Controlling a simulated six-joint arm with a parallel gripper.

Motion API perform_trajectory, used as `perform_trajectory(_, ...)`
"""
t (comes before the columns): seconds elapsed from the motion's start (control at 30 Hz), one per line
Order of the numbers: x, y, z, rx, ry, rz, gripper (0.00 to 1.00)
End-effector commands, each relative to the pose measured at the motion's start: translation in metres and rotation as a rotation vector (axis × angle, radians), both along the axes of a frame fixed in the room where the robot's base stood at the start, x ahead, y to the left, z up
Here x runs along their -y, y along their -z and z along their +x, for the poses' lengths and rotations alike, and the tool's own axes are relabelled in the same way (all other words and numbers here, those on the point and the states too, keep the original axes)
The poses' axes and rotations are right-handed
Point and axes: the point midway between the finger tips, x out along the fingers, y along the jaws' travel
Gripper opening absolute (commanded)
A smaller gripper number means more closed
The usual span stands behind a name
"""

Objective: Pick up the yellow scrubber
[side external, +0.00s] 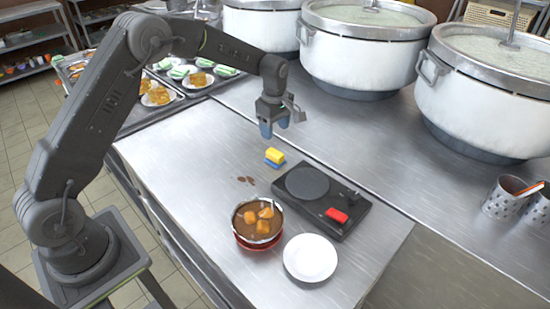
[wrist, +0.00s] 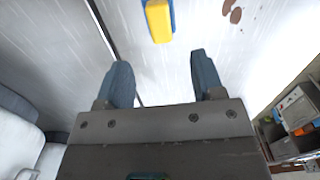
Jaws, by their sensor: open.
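The yellow scrubber (side external: 275,156) lies on the steel counter, left of the black turntable-like device. It has a yellow upper part and a blue lower part. In the wrist view the yellow scrubber (wrist: 158,20) shows at the top, beyond the fingertips and between their lines. My gripper (side external: 275,127) hangs above the counter, a little behind and above the scrubber, apart from it. In the wrist view my gripper (wrist: 160,75) has its two blue-grey fingers spread with nothing between them.
A black device (side external: 318,198) with a round plate and a red block (side external: 337,215) sits right of the scrubber. A bowl of stew (side external: 258,222) and a white plate (side external: 310,258) stand in front. Brown spots (side external: 245,180) mark the counter. Large white pots (side external: 360,55) line the back.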

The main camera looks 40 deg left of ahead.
Motion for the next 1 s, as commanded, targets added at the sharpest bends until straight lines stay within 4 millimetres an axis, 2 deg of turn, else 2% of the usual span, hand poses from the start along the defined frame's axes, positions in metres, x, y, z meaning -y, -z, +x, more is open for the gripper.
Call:
perform_trajectory(0.03,0.000,0.012,-0.001,-0.004,0.001,0.000,0.62)
perform_trajectory(0.2,0.000,0.038,0.000,-0.002,0.002,0.000,0.62)
perform_trajectory(0.47,0.000,0.057,0.000,-0.001,0.002,0.000,0.62)
perform_trajectory(0.7,0.000,0.091,0.000,-0.001,0.002,0.000,0.62)
perform_trajectory(0.83,0.000,0.099,0.000,0.000,0.002,0.000,0.62)
perform_trajectory(1.0,0.000,0.100,0.000,0.002,0.002,0.000,0.62)
